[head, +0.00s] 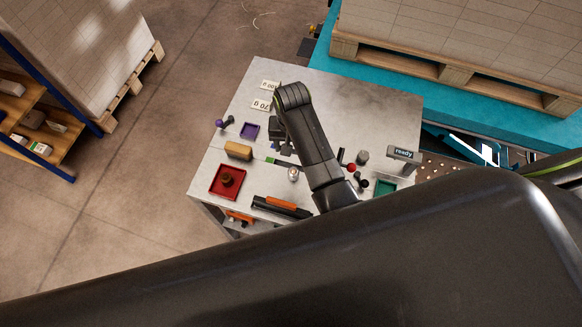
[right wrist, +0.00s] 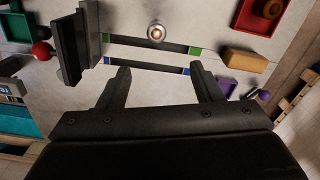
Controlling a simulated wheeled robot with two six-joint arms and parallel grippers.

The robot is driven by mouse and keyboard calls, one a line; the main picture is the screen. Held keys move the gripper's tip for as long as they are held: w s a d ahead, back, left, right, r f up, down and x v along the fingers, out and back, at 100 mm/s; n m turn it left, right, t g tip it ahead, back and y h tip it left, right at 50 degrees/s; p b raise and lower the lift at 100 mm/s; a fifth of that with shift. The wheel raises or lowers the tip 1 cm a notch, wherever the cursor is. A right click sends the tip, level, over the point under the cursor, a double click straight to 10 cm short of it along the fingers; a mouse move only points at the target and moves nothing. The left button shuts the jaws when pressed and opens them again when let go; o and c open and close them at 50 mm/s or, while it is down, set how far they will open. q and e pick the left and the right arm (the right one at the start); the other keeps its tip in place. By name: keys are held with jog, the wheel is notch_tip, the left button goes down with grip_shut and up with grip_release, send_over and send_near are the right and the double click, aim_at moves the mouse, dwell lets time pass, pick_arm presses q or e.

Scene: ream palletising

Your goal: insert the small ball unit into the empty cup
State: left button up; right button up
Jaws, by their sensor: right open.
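A small metallic unit with a shiny round top (head: 293,174) stands upright on the grey table, and I take it for the ball unit. It also shows at the top of the right wrist view (right wrist: 156,32). My right gripper (head: 284,150) is over the middle of the table, behind the unit in the head view. In the right wrist view its fingers (right wrist: 160,84) are spread and empty, with the unit beyond their tips. A dark panel with several small round spots (head: 438,167) lies right of the table; I cannot tell an empty cup there. My left gripper is not in view.
A red tray (head: 216,191), purple tray (head: 250,131), green tray (head: 385,187), tan block (head: 238,150) and red ball (head: 351,167) lie around. Dark strips with green and blue ends (right wrist: 147,69) lie beneath my right gripper.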

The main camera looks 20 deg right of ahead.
send_over(294, 171)
notch_tip(294, 171, down, 5)
jog(key=f, duration=0.3)
jog(key=f+b, duration=0.1)
jog(key=shift+w+a+f, duration=0.2)
jog(key=shift+w+f, duration=0.05)
jog(key=shift+f+b, duration=0.3)
jog(key=shift+f, duration=0.25)
notch_tip(294, 171, down, 5)
jog(key=b, duration=0.6)
jog(key=shift+s+d+f, duration=0.1)
jog(key=shift+s, duration=0.05)
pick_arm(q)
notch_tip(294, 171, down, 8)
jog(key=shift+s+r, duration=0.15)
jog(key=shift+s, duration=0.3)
pick_arm(e)
jog(key=c, duration=1.1)
jog(key=shift+c, duration=0.2)
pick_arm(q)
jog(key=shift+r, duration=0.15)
pick_arm(e)
jog(key=shift+r, duration=0.25)
